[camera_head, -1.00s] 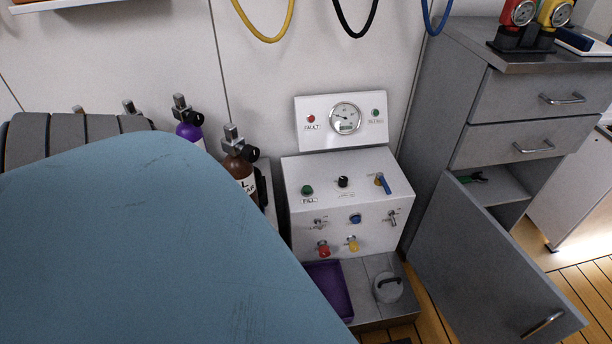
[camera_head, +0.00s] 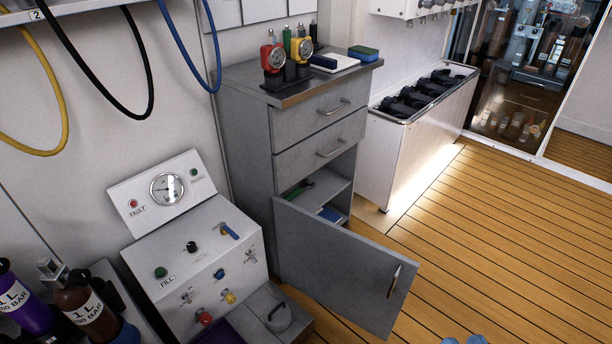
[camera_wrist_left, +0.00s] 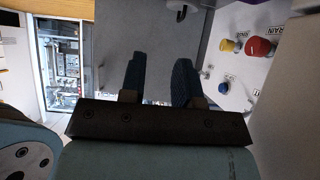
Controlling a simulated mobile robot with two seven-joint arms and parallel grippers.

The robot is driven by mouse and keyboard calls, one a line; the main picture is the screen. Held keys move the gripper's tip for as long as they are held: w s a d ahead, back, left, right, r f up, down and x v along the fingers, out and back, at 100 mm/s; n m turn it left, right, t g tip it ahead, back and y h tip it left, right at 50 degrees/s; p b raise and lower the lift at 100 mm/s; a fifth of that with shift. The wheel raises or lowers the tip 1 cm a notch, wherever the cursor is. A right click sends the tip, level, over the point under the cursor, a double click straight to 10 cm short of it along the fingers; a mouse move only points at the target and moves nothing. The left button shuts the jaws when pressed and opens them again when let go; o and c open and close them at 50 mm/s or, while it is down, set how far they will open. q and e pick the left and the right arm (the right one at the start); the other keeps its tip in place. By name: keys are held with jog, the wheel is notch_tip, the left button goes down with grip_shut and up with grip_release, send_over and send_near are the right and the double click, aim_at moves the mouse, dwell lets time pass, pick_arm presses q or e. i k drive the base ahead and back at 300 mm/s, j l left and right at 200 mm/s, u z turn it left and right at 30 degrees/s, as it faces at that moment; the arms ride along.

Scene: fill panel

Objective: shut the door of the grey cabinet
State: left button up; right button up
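The grey cabinet (camera_head: 245,140) stands beyond the fill panel in the head view. Its lower door (camera_head: 340,268) stands wide open, swung out over the floor, with a bar handle (camera_head: 394,282) near its free edge. The open compartment shows a green item (camera_head: 298,191) and a blue one (camera_head: 329,213).
The white fill panel (camera_head: 215,222) stands left of the cabinet, with a grey base and a lidded pot (camera_head: 277,316) before the door. Cylinders (camera_head: 85,305) stand at lower left. A white bin (camera_head: 405,150) is behind the door. Wooden floor (camera_head: 500,230) is clear to the right.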

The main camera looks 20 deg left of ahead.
aim_at(365, 282)
jog(key=k, duration=1)
